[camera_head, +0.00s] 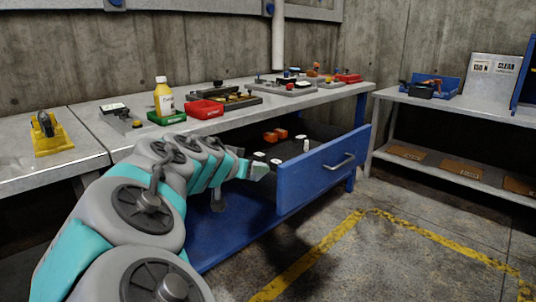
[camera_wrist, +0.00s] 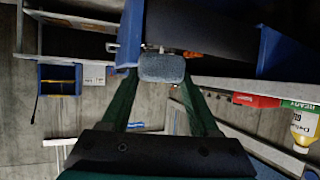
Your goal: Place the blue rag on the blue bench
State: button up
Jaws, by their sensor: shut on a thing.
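The rag (camera_wrist: 161,67) shows as a small blue-grey cloth pad between the green fingers of my gripper (camera_wrist: 161,72) in the wrist view. My gripper is shut on it. In the head view my gripper (camera_head: 258,170) is at the end of my outstretched arm, beside the open drawer of the blue bench; the rag is hard to make out there. The blue bench (camera_head: 240,114) has a grey top, blue legs and a lower blue shelf (camera_head: 235,228). Its drawer (camera_head: 325,168) is pulled out. My arm hides part of the bench's front.
On the bench top stand a yellow bottle (camera_head: 163,97), a red box (camera_head: 204,108) and several tools and trays. Orange and white items lie in the drawer. A grey side table (camera_head: 460,105) stands at right. Floor in front of the drawer is clear.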

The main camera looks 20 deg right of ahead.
jog(key=w+a+f+n+t+y, duration=0.4)
jog(key=w+a+f+n+y, duration=0.2)
jog(key=f, duration=0.6)
jog(key=w+a, duration=0.2)
jog(key=a, duration=0.1)
jog(key=shift+w+a+f+n, duration=0.15)
jog(key=shift+a+f+n, duration=0.1)
jog(key=shift+a+n, duration=0.15)
